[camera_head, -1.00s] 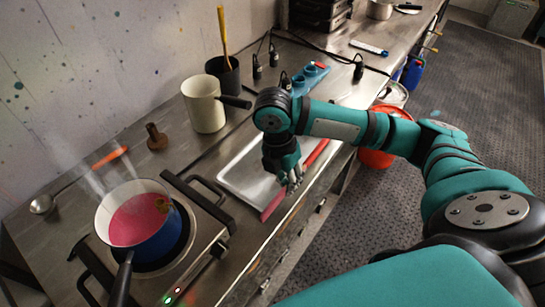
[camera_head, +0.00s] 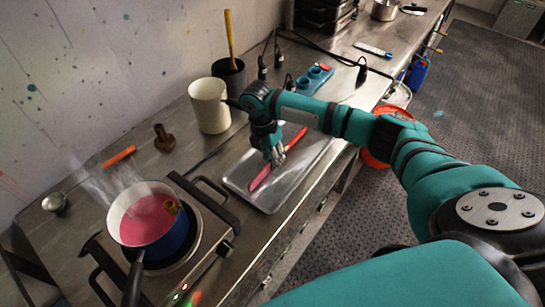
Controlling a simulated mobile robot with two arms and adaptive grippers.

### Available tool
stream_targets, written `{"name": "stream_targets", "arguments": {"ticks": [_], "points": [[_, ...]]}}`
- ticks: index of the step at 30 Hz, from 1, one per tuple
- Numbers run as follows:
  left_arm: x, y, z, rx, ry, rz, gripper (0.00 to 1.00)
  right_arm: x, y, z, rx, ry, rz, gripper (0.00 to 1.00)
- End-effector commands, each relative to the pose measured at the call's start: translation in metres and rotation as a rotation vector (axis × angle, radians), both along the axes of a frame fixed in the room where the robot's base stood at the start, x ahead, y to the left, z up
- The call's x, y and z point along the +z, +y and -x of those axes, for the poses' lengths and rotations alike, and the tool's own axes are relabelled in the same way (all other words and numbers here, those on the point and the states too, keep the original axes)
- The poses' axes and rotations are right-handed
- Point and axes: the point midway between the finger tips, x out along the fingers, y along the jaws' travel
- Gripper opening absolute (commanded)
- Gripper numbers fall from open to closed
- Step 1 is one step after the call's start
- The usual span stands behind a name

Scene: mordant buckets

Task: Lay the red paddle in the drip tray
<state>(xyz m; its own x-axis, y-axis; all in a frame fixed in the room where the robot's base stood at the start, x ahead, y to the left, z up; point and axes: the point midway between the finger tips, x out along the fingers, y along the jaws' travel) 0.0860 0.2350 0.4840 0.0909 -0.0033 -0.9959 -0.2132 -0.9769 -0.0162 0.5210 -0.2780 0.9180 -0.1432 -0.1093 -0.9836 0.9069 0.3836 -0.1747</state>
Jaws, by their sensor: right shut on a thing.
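My right gripper (camera_head: 277,161) is shut on the red paddle (camera_head: 260,178), near its middle, over the drip tray (camera_head: 270,205). The paddle is long and thin. Its flat end points toward the near left and its handle toward the far right. The shallow metal tray lies on the steel counter. The paddle lies within the tray's outline in the camera_head view; I cannot tell whether it touches the tray's floor. My gripper hides part of the paddle. My left gripper is not in view.
A blue pot (camera_head: 150,220) of pink liquid steams on a burner (camera_head: 222,240) left of the tray. A cream jug (camera_head: 209,107) and a dark pot (camera_head: 229,77) stand behind. A blue holder (camera_head: 311,80) lies beyond the tray. A red bucket (camera_head: 374,160) stands beside the counter.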

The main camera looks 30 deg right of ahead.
Motion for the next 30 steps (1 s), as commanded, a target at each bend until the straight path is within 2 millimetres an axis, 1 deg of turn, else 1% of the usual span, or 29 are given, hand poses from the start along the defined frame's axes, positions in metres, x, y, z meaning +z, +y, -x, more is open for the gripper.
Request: {"name": "stream_targets", "arguments": {"ticks": [8,9,12,14,15,22,25,28,30], "points": [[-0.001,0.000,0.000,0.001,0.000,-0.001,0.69,-0.003,0.000,0.000,0.000,0.000,-0.001,0.00],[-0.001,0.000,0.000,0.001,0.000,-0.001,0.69,-0.003,0.000,0.000,0.001,0.000,-0.001,0.08],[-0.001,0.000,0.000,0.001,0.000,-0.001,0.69,-0.003,0.001,0.000,0.001,0.000,-0.001,0.21],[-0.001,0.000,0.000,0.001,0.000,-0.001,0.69,-0.003,0.000,0.000,0.001,0.000,-0.001,0.29],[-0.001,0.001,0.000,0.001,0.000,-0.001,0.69,-0.003,0.001,0.000,0.001,0.000,-0.001,0.30],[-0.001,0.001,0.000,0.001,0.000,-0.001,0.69,-0.002,0.000,0.000,0.000,-0.001,0.000,0.30],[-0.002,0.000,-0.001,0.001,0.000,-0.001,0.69,0.003,0.001,-0.001,0.000,-0.003,-0.001,0.30],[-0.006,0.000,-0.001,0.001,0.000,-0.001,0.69,0.015,0.003,-0.003,0.001,-0.004,-0.002,0.30],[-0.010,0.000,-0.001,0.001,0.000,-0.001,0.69,0.028,0.004,-0.006,0.002,-0.006,-0.003,0.30]]}}
